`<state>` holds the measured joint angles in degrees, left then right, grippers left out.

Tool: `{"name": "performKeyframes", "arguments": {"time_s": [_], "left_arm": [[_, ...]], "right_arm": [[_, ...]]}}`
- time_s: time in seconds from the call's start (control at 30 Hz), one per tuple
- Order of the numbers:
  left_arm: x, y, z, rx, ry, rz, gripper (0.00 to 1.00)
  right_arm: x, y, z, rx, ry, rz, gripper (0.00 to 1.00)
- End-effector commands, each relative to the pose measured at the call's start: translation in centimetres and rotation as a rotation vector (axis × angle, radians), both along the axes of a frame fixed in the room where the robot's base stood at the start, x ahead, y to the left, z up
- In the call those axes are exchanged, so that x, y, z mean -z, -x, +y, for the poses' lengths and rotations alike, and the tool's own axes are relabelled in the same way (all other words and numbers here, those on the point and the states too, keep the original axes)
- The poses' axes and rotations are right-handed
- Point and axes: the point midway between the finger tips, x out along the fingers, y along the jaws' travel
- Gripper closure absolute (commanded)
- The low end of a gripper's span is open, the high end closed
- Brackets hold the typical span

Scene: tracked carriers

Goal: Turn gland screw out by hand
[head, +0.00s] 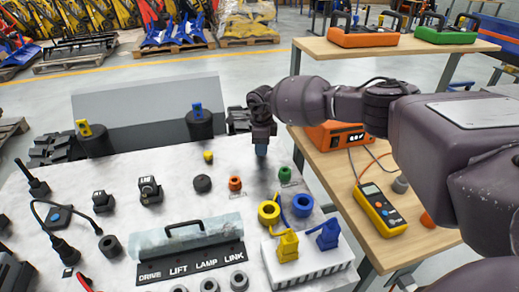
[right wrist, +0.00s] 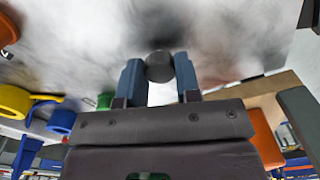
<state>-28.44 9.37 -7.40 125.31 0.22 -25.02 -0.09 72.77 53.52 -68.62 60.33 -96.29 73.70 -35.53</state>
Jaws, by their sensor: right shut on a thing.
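My right gripper (head: 261,150) points down over the back right part of the white worktop (head: 225,160). In the right wrist view its two blue fingers (right wrist: 159,80) are shut on a dark grey round piece (right wrist: 159,66), which looks like the gland screw. Its lower end and any thread are hidden, and I cannot tell whether it is seated in something. In the head view the fingers hide the piece. My left gripper is in neither view.
Near my right gripper stand a green ring piece (head: 285,174), an orange ring (head: 235,183) and a black round piece (head: 202,183). Yellow (head: 268,212) and blue (head: 302,205) rings lie in front. A wooden bench (head: 345,170) with a yellow meter (head: 381,209) is at right.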

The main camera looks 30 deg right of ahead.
Motion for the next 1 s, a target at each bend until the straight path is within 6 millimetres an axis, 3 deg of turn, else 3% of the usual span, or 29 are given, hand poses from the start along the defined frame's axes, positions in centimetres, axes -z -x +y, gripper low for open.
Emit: {"name": "performKeyframes", "arguments": {"time_s": [0.4, 0.8, 0.93, 0.97, 1.0], "left_arm": [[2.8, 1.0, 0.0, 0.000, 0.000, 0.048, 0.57], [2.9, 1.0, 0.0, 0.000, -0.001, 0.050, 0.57], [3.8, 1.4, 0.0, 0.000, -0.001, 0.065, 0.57], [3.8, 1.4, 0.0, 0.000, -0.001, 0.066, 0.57], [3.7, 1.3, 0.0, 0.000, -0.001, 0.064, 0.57]], "right_arm": [[0.4, 0.1, 0.0, -0.420, -0.001, 0.005, 0.86], [0.2, 0.1, 0.0, -0.460, -0.001, 0.003, 0.86], [0.5, 0.1, 0.0, -0.559, -0.002, 0.005, 0.86], [0.4, 0.1, 0.1, -0.578, -0.002, 0.005, 0.67], [0.2, 0.1, 0.1, -0.572, 0.000, 0.003, 0.61]]}}
